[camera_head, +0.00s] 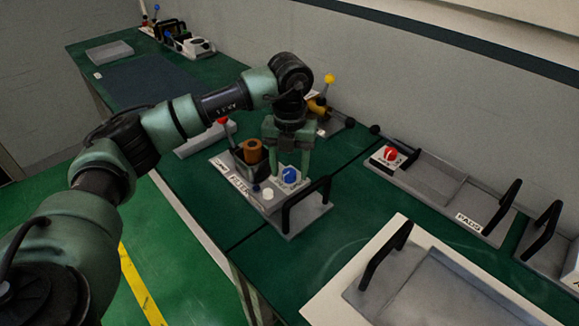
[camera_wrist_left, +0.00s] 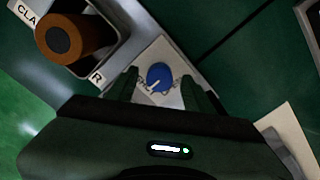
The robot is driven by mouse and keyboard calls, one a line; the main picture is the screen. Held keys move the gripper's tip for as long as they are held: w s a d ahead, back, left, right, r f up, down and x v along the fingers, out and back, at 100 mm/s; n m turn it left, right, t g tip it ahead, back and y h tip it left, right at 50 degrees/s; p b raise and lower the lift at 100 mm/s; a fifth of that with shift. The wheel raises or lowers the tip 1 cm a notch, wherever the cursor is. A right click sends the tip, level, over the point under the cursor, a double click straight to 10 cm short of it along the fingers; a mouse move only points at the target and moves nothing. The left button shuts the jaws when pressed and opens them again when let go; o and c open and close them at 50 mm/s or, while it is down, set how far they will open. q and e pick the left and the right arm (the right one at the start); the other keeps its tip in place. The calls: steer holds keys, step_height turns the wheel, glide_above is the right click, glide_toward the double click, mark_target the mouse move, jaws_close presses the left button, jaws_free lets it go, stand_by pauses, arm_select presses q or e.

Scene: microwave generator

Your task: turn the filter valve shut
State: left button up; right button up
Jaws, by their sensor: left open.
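The filter valve is a round blue knob (camera_head: 289,174) with a white pointer line, on a white plate of a grey unit (camera_head: 300,217) marked FILTER. In the left wrist view the knob (camera_wrist_left: 160,77) lies between the tips of my left gripper, with its pointer toward the lower left. My left gripper (camera_head: 289,172) points down over the knob. Its fingers (camera_wrist_left: 160,88) stand open, one on each side of the knob. I cannot tell whether they touch it. My right gripper is not in view.
A brown cylinder (camera_head: 252,151) stands in a holder beside the knob, and also shows in the wrist view (camera_wrist_left: 75,38). A black handle (camera_head: 305,203) rises at the unit's front. A red knob (camera_head: 390,154) is on the PADS tray unit. Bare green table lies between the units.

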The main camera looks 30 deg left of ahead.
mark_target(290, 172)
arm_select(q)
step_height(290, 172, up, 8)
steer(key=shift+f+b, duration=0.1)
steer(key=shift+b, duration=0.55)
